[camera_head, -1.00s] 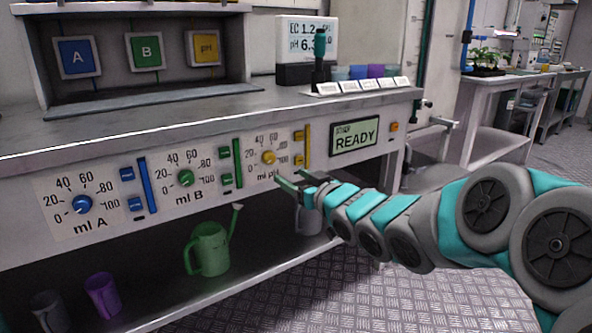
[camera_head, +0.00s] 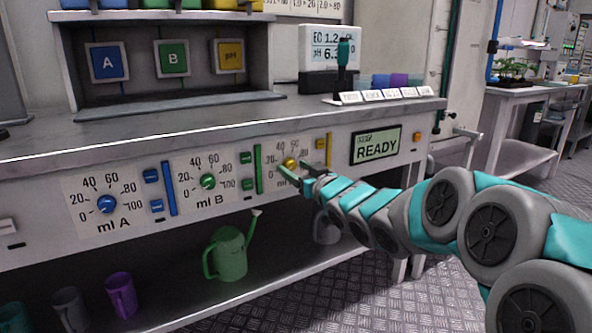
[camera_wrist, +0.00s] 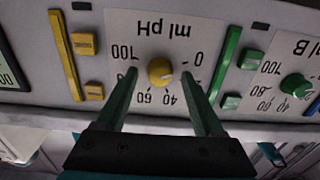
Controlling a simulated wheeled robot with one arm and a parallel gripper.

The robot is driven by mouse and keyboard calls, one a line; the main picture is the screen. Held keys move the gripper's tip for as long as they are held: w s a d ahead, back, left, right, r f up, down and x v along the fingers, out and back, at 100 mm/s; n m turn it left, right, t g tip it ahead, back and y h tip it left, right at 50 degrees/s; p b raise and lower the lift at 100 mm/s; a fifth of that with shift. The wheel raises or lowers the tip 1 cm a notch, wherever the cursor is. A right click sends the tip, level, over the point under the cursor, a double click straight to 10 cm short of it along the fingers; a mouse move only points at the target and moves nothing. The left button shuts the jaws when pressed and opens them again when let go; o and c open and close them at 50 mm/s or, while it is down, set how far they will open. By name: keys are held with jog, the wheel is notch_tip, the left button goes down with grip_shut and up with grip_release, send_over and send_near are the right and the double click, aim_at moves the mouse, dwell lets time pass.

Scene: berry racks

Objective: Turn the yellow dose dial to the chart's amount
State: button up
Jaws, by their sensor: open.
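The yellow dose dial (camera_head: 290,163) sits on the bench's front panel, on the plate marked "ml pH". In the wrist view the dial (camera_wrist: 160,71) appears upside down with its 0 to 100 scale; its exact setting is too small to read surely. My gripper (camera_head: 291,174) is open in front of this plate. In the wrist view its two green fingers (camera_wrist: 160,76) show on either side of the dial, with gaps to both sides. I cannot tell how far the tips are from the panel. A white board with writing (camera_head: 300,6) is cut off at the top.
The blue "ml A" dial (camera_head: 107,204) and green "ml B" dial (camera_head: 208,181) are to the left. Yellow buttons (camera_wrist: 84,44) and a yellow bar (camera_wrist: 63,55) flank the pH plate. The display (camera_head: 376,145) reads READY. A green watering can (camera_head: 228,255) stands on the shelf below.

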grip_shut()
dwell(0.5)
